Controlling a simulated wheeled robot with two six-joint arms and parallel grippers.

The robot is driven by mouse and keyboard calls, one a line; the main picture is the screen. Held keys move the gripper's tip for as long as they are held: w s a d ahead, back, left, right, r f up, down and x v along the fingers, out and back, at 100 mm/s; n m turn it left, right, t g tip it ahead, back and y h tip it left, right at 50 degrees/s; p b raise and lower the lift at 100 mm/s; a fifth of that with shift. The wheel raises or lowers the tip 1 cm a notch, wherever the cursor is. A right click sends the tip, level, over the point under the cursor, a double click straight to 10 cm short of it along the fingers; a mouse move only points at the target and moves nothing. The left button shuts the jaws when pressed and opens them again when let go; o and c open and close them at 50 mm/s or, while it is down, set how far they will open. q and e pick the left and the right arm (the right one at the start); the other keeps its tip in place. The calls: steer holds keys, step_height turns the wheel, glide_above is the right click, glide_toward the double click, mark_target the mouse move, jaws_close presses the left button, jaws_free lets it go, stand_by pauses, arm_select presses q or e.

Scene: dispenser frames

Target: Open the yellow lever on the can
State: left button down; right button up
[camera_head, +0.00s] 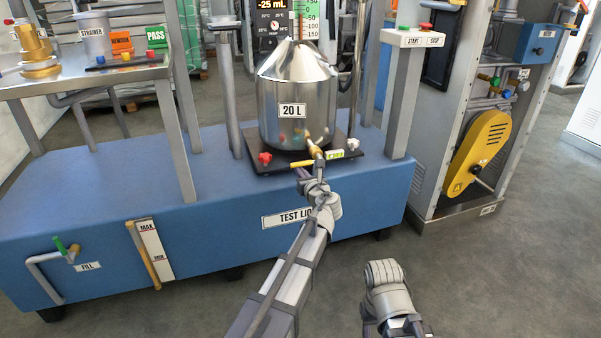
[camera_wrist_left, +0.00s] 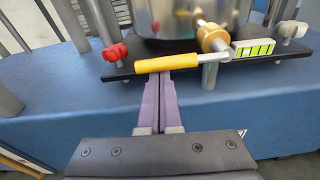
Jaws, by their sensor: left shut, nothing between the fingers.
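The silver 20 L can (camera_head: 297,98) stands on a black plate on the blue bench. Its yellow lever (camera_head: 302,163) sticks out to the left from a brass valve (camera_head: 315,148) low on the can's front. In the left wrist view the yellow lever (camera_wrist_left: 166,63) lies level across the picture, left of the brass valve (camera_wrist_left: 211,37). My left gripper (camera_head: 304,174) is just in front of the lever. Its closed fingers (camera_wrist_left: 160,78) point at the lever's middle, with their tips at or just under it; I cannot tell if they touch.
A level vial (camera_head: 335,154) is right of the valve. Grey posts (camera_head: 401,100) flank the can. The space in front of the bench is open.

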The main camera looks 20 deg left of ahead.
mark_target(301, 163)
arm_select(q)
steer(key=shift+r+m, duration=0.3)
step_height(301, 163, up, 3)
steer(key=m+p, duration=0.2)
steer(key=shift+f+m+y+p, duration=0.2)
steer(key=shift+m+y+p, duration=0.1)
steer(key=shift+m+p, duration=0.1)
steer(key=w+d+r+m+p, duration=0.3)
steer(key=d+r+p, duration=0.1)
steer(key=r+p, duration=0.1)
steer(key=shift+d+r+y+p, duration=0.3)
steer(key=shift+r, duration=0.2)
steer(key=shift+w+d, duration=0.2)
stand_by(0.6)
steer(key=shift+a, duration=0.1)
